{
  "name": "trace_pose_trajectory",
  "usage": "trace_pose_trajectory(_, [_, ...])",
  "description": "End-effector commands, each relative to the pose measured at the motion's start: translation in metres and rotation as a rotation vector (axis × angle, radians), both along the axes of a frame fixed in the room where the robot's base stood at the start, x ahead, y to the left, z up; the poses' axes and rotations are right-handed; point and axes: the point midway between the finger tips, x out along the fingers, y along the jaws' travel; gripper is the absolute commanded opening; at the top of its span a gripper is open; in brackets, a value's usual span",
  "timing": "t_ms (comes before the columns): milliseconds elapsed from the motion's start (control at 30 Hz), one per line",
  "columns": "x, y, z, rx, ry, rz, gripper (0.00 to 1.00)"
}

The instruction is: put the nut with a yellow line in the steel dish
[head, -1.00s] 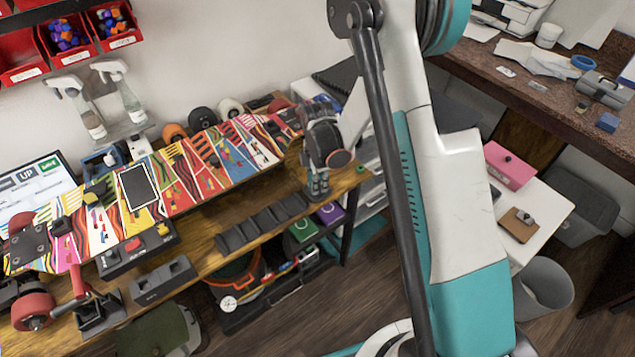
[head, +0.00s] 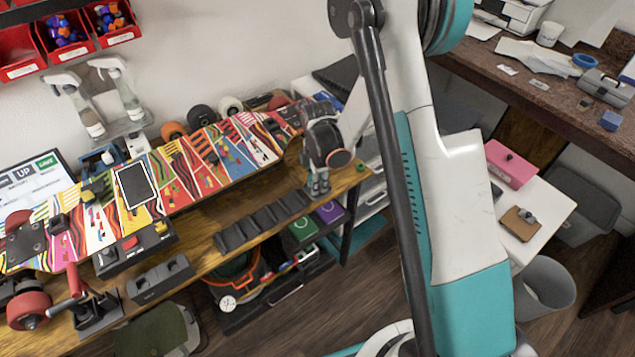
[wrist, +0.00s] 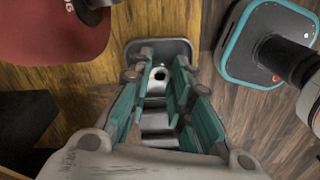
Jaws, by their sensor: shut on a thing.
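My gripper (head: 318,190) hangs low over the right end of the wooden bench in the head view. In the wrist view its teal-lined fingers (wrist: 160,76) are closed in on a small grey nut (wrist: 158,73) with a bit of yellow on it. Most of the nut is hidden by the fingers. The dish is not clear in the head view.
A red rounded object (wrist: 55,30) is close on the left in the wrist view. The bench edge and floor lie to the right. In the head view a dark slotted rack (head: 262,222) stands left of my gripper and a patterned skateboard deck (head: 210,155) behind it.

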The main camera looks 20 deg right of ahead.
Motion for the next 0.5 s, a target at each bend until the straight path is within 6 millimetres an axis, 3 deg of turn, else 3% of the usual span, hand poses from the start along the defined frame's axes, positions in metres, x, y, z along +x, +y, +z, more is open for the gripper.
trace_pose_trajectory(233, [0.0,0.0,-0.0004,0.0,0.0,0.0,0.0])
trace_pose_trajectory(267, [0.0,0.0,-0.0004,0.0,0.0,0.0,0.21])
trace_pose_trajectory(367, [0.0,0.0,-0.0004,0.0,0.0,0.0,0.42])
trace_pose_trajectory(500, [0.0,0.0,-0.0004,0.0,0.0,0.0,0.42])
